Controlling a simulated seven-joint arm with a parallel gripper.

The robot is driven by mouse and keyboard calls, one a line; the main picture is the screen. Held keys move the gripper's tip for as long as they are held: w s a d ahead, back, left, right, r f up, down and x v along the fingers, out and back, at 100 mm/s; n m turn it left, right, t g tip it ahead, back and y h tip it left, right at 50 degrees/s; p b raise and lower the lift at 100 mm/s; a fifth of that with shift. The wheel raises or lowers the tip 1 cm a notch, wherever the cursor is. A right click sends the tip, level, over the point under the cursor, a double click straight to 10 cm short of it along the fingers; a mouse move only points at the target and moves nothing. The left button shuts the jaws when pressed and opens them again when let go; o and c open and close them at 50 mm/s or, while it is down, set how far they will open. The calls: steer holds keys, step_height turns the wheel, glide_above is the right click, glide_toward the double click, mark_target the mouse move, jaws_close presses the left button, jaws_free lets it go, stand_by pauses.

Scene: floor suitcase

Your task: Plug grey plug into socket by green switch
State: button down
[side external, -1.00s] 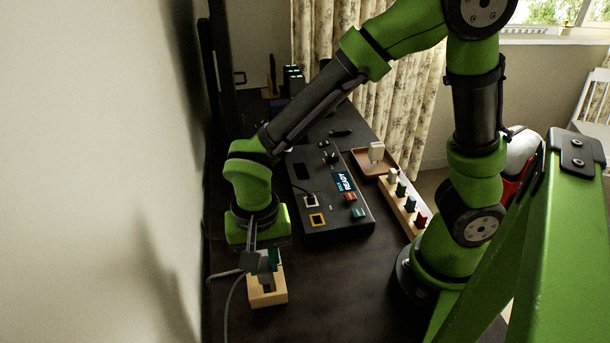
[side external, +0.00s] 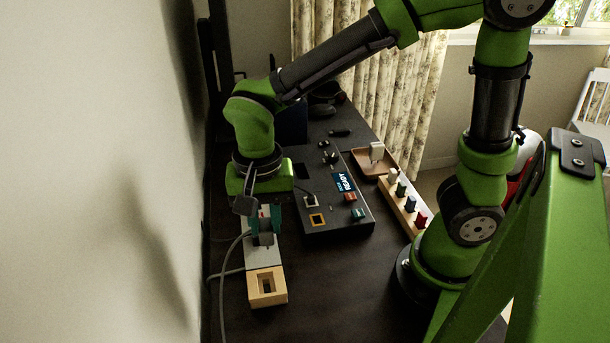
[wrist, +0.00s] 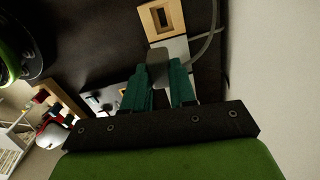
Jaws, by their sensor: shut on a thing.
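The grey plug (wrist: 157,64) is held between the teal fingers of my gripper (side external: 264,222). In the side view the plug (side external: 266,239) hangs above the table, behind the wooden holder (side external: 280,296) and clear of it. The wrist view also shows my gripper (wrist: 161,90) around the plug. The black panel (side external: 338,232) lies to the right. The green switch (side external: 358,214) is at its near right end. A yellow-framed socket (side external: 317,219) sits left of that switch and looks empty. The plug's underside is hidden.
A red switch (side external: 350,197) and a pale-framed socket (side external: 311,202) lie just farther back on the panel. A wooden rack with coloured pegs (side external: 408,210) and a brown tray (side external: 362,163) stand right. A grey cable (side external: 226,290) trails left. Front table is clear.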

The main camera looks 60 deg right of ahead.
steer(key=d+f, duration=0.1)
steer(key=d, duration=0.3)
steer(key=s+d+f, duration=0.1)
steer(key=d, duration=0.4)
steer(key=s+d+f, duration=0.1)
steer(key=d+f, duration=0.1)
steer(key=d, duration=0.2)
steer(key=shift+d, duration=0.25)
steer(key=shift+s+f+n, duration=0.1)
steer(key=shift+f+n, duration=0.2)
steer(key=shift+w, duration=0.3)
steer(key=shift+n, duration=0.3)
steer(key=shift+w+a+f, duration=0.2)
steer(key=shift+w+f, duration=0.65)
steer(key=shift+w, duration=1.75)
steer(key=shift+w+a+f, duration=0.25)
steer(key=shift+w+f, duration=0.6)
steer(key=shift+w, duration=1.75)
steer(key=shift+w+a+f, duration=0.2)
steer(key=shift+w+f, duration=0.65)
steer(key=shift+w, duration=1.75)
steer(key=shift+f, duration=0.1)
steer(key=c, duration=0.9)
jaws_free()
